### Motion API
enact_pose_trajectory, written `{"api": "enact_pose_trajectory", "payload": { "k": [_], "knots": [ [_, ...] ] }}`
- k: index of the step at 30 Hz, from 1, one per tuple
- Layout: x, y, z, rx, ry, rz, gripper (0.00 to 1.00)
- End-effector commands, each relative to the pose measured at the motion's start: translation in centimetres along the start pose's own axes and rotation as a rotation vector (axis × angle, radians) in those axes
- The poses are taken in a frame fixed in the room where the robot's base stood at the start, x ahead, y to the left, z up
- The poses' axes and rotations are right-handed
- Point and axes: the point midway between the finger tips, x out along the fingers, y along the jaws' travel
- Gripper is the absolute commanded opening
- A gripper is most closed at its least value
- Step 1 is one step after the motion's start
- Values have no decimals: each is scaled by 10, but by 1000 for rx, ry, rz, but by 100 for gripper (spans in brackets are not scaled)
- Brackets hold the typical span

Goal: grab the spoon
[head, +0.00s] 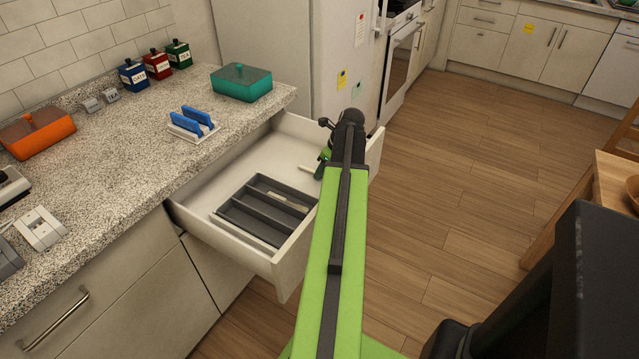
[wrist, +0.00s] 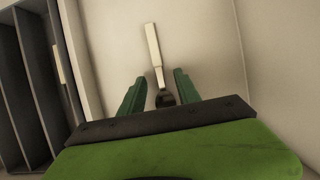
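A spoon (wrist: 154,50) with a pale handle lies on the drawer floor in the wrist view. Its dark metal head, partly hidden by my gripper, points towards my gripper. My gripper (wrist: 160,76) is open, with one green finger on each side of the spoon's head and neck. Gaps show between the fingers and the spoon. In the head view my gripper (head: 322,164) is low inside the open drawer (head: 215,192), mostly hidden by my arm. A pale bit of the spoon's handle (head: 306,169) shows just left of it.
A dark grey cutlery tray (head: 262,228) sits in the drawer left of my gripper, with a small pale item in it. Drawer walls surround my gripper. The counter (head: 110,170) holds a teal box (head: 241,83) and other items. Floor right of the drawer is clear.

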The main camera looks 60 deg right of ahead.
Motion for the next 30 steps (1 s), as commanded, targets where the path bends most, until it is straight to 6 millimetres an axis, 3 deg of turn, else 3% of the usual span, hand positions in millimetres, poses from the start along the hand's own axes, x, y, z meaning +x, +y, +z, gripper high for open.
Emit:
{"api": "enact_pose_trajectory", "payload": {
  "k": [1, 7, 16, 30],
  "knots": [
    [9, 0, -2, 0, 0, 0, 39],
    [6, 0, 1, -1, 0, 0, 39],
    [6, 0, 1, -2, 0, 0, 1],
    [4, 1, 2, -2, 0, 1, 0]
  ]
}}
